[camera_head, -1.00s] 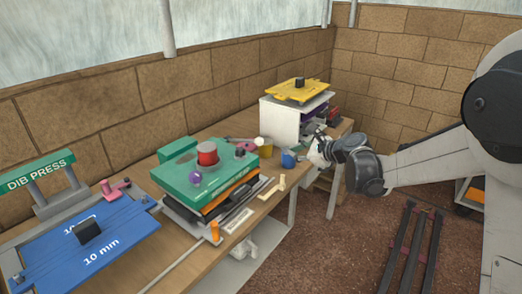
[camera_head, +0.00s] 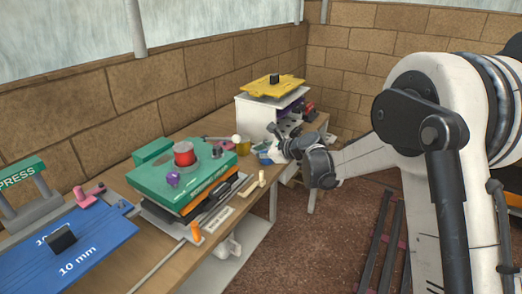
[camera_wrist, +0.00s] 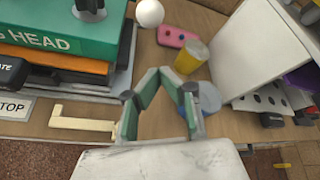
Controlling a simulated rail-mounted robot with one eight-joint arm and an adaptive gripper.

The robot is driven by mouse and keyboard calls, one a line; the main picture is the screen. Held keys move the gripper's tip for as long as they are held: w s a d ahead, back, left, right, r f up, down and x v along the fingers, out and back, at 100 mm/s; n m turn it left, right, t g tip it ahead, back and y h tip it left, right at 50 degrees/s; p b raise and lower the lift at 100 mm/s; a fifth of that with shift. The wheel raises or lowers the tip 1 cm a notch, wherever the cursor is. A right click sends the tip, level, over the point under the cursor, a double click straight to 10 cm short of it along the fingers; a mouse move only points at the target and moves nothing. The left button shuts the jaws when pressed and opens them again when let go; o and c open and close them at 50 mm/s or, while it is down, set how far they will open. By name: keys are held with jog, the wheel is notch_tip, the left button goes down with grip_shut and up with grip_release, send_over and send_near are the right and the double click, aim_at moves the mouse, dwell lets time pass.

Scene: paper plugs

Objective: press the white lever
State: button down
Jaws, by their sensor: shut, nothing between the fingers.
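A cream-white L-shaped lever (camera_head: 249,186) sits at the front edge of the bench, at the right end of the green-topped press. In the wrist view the lever (camera_wrist: 82,123) lies to the left of my gripper (camera_wrist: 159,72), beside the left finger and apparently apart from it in depth, though the exact gap is unclear. My gripper is shut and empty, with green-grey fingers. In the head view my gripper (camera_head: 276,134) is over the right part of the bench, beyond the lever, near a blue round object (camera_head: 264,156).
A yellow cup (camera_wrist: 190,58), a white ball (camera_wrist: 150,12) and a pink piece (camera_wrist: 177,37) lie ahead of my gripper. A white box (camera_head: 258,115) stands at the back right. The green press (camera_head: 150,183) stands left of the lever. Open floor lies right of the bench.

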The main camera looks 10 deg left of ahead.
jog(key=a, duration=0.3)
jog(key=a+r, duration=0.1)
jog(key=a, duration=0.1)
jog(key=shift+w+a+r, duration=0.1)
jog(key=shift+w+a, duration=0.2)
jog(key=shift+w, duration=0.05)
jog(key=shift+r, duration=0.1)
